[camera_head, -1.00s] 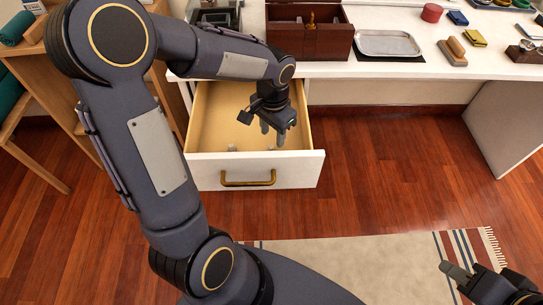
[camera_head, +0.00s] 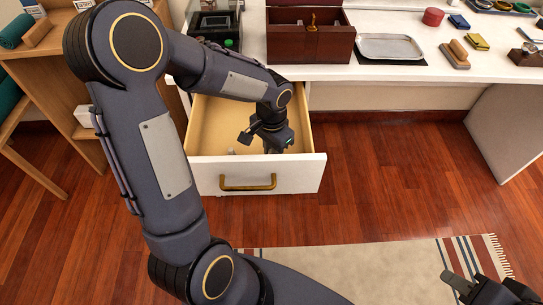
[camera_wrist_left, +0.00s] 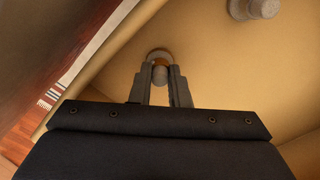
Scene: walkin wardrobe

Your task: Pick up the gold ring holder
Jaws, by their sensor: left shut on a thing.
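My left gripper (camera_head: 272,148) reaches down into the open drawer (camera_head: 258,176), and the drawer front partly hides its fingertips. In the left wrist view its fingers (camera_wrist_left: 160,88) are shut on a small ring holder with a round base and a rounded grey post, the gold ring holder (camera_wrist_left: 160,56). An orange-gold tint shows around the post. The holder is still down at the drawer floor as far as I can tell. A second, grey holder (camera_wrist_left: 256,9) stands apart in the drawer; it also shows in the head view (camera_head: 232,152). My right gripper (camera_head: 462,284) is at the lower right, empty.
The drawer walls stand close around my left gripper. On the white counter above are a dark wooden box (camera_head: 310,46) with a gold item in it, a metal tray (camera_head: 390,46) and several small objects. A rug (camera_head: 370,260) lies on the open floor.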

